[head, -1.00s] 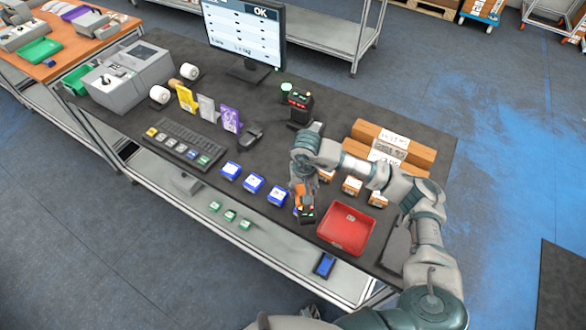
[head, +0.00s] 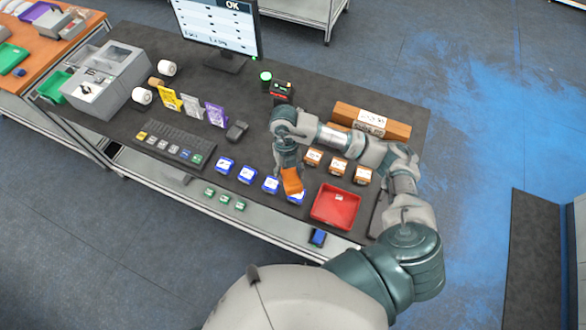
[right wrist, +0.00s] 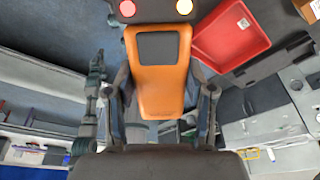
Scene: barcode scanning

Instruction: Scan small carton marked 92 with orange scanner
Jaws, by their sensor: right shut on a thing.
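My right gripper (head: 287,168) is shut on the orange scanner (head: 292,183) and holds it over the table's front part, left of the red tray. In the right wrist view the scanner (right wrist: 158,85) sits between the fingers of the gripper (right wrist: 162,108), with a red and a yellow light at its top. Small brown cartons stand in a row right of the gripper: a left one (head: 313,157), a middle one (head: 338,166) and a right one (head: 362,175). Their numbers are too small to read, so I cannot tell which is 92. My left gripper is not in view.
A red tray (head: 335,207) lies near the front edge. Blue boxes (head: 247,175) line up left of the scanner. Larger brown cartons (head: 385,124) lie behind the small ones. A dark device (head: 282,92), a green lamp (head: 265,76) and a monitor (head: 218,25) stand farther back.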

